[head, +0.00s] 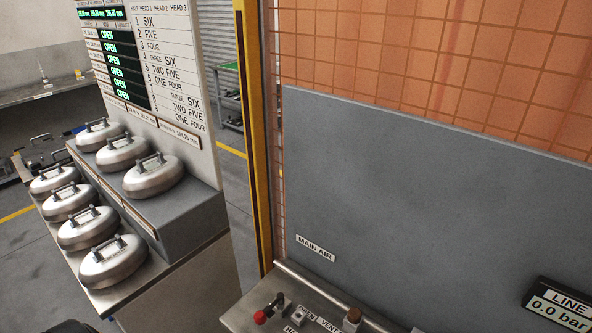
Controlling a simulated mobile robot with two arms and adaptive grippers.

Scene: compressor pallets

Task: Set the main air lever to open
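The main air lever (261,317) is at the bottom of the head view, on a metal console. It has a red ball knob, and its short dark arm runs up and right to a metal pivot. A "MAIN AIR" label (315,248) is on the grey panel above it. A small plate reading "OPEN" (307,311) lies to the right of the lever. The lower part of the console is cut off by the frame edge. Neither of my grippers is in view.
A line pressure display (560,309) reads 0.0 bar. A brown-topped knob (352,317) stands right of the lever. A yellow post (252,130) and orange mesh (440,65) rise behind. Several lidded steel pots (113,262) stand on a stepped bench at left.

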